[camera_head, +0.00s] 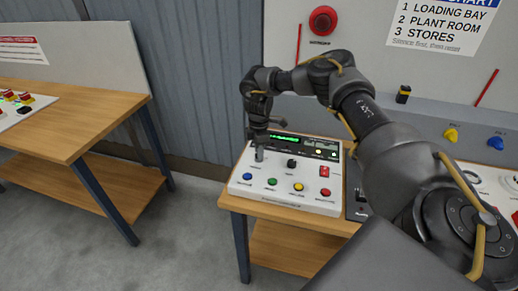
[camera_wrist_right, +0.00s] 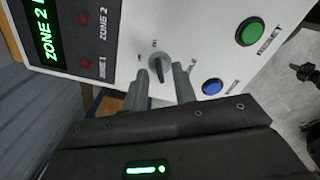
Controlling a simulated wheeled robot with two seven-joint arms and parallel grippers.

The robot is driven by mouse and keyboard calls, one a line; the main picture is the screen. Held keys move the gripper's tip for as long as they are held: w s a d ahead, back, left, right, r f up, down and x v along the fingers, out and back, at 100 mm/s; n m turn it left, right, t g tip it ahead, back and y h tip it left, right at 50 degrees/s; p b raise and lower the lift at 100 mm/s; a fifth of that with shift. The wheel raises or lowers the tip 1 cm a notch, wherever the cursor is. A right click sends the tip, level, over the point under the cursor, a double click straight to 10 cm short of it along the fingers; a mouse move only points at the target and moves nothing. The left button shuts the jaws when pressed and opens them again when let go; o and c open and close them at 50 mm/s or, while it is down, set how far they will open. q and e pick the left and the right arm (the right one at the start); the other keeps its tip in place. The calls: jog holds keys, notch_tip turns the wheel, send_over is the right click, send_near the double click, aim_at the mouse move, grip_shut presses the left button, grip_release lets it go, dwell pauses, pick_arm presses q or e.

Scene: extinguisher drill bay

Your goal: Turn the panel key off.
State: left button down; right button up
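The white control panel (camera_head: 240,188) stands on a wooden table, with a lit green display and several coloured buttons. The panel key (camera_wrist_right: 158,64) is a grey knob on the panel face; small labels around it are too small to read. My right gripper (camera_wrist_right: 162,73) is open, with one finger on each side of the key and visible gaps beside it. In the head view my right gripper (camera_head: 259,151) points down at the panel's left part, largely covering the key. My left gripper is in neither view.
Near the key are a blue button (camera_wrist_right: 212,86) and a green button (camera_wrist_right: 250,31). Another wooden table (camera_head: 75,120) stands at left, with open floor between the tables.

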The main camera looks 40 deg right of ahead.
jog(key=shift+f, duration=0.35)
grip_shut()
